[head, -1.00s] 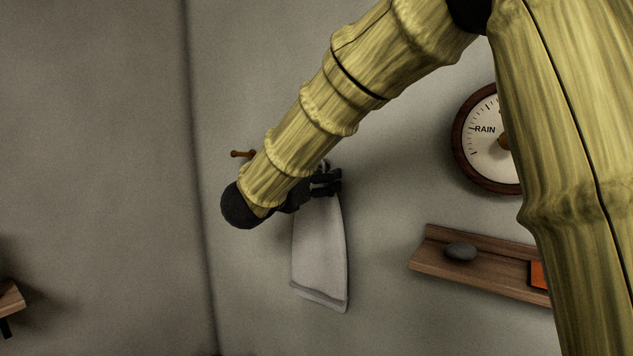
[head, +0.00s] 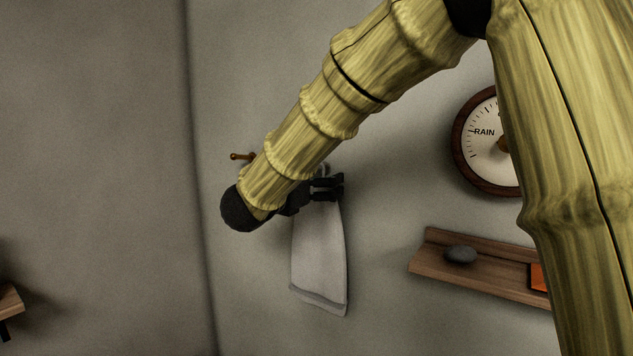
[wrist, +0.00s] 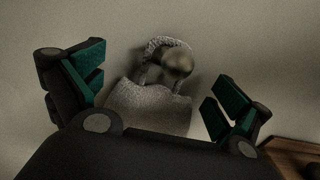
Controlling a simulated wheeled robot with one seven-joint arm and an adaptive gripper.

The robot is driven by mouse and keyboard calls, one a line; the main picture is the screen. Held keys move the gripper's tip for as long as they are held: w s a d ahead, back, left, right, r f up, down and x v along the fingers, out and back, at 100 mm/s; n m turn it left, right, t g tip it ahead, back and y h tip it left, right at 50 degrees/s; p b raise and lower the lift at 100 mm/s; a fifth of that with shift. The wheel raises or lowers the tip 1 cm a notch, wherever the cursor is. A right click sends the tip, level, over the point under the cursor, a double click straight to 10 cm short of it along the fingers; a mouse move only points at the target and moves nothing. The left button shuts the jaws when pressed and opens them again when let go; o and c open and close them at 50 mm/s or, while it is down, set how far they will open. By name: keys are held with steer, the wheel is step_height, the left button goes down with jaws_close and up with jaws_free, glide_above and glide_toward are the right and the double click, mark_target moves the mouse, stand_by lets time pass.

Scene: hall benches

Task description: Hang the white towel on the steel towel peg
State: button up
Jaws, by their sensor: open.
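The white towel (head: 320,260) hangs down against the wall in the head view, its top partly hidden by my gripper (head: 328,187). In the wrist view the towel's upper edge (wrist: 150,105) lies between my fingers, with clear gaps on both sides. My gripper (wrist: 158,88) is open and touches nothing that I can see. The towel's loop (wrist: 160,44) arcs over the round end of the steel peg (wrist: 178,65) and appears to be around it. In the head view the peg is mostly hidden behind my arm and fingers.
A copper-coloured peg (head: 240,156) sticks out to the left of my forearm. A wooden shelf (head: 495,280) with a grey stone (head: 460,254) and an orange object (head: 538,277) is at the lower right. A round rain dial (head: 480,140) hangs above it.

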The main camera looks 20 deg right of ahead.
steer(key=v, duration=1.2)
steer(key=w+d+f+n+t+y, duration=0.2)
steer(key=w+f+n+y, duration=0.15)
steer(key=f+n, duration=0.95)
steer(key=s+d+f+n+g+y, duration=0.15)
steer(key=f+n, duration=0.35)
steer(key=f, duration=0.7)
steer(key=s+f+n+y, duration=0.3)
steer(key=f+n, duration=0.1)
steer(key=f, duration=0.7)
steer(key=s+d+f+n+g+y, duration=0.15)
steer(key=f+n, duration=0.35)
steer(key=f, duration=0.7)
steer(key=s+f+n+g+y, duration=0.2)
steer(key=s+f+n, duration=0.4)
steer(key=s+f, duration=0.45)
steer(key=s+d+f+n+g+y, duration=0.1)
steer(key=s+f+n+g, duration=0.3)
steer(key=s, duration=1)
steer(key=s+d+f+n+g+y, duration=0.2)
steer(key=s+f+n+g, duration=0.2)
steer(key=s+f+n, duration=0.5)
steer(key=s, duration=0.6)
steer(key=shift+s+f, duration=0.2)
steer(key=shift+f, duration=0.2)
